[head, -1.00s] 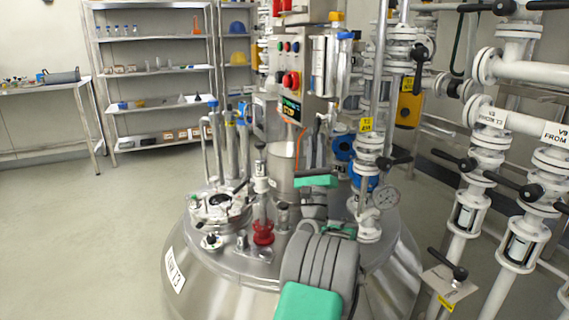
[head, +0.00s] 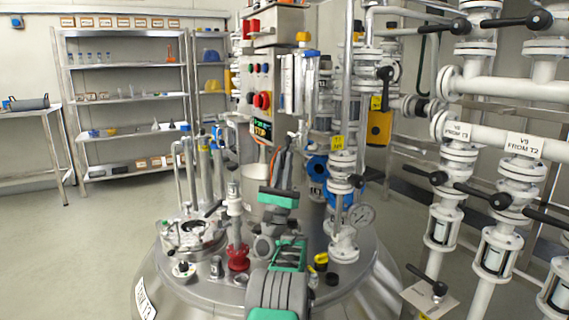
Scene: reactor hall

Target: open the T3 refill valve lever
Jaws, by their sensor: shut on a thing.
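My grey and green arm reaches up over the steel tank T3 (head: 210,286) from the bottom middle. My gripper (head: 283,155) shows from behind above the upper green link, in front of the control column. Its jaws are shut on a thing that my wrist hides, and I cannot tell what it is. A yellow tag (head: 337,142), its small print hard to read, hangs on the white pipe right of my gripper. Below the tag is a white valve with a black lever (head: 356,181) pointing right; my gripper appears apart from this lever.
The control box (head: 262,85) rises behind my gripper. White pipes with black levers (head: 499,200) crowd the right. Open floor (head: 75,245) lies left, before the shelf (head: 125,103).

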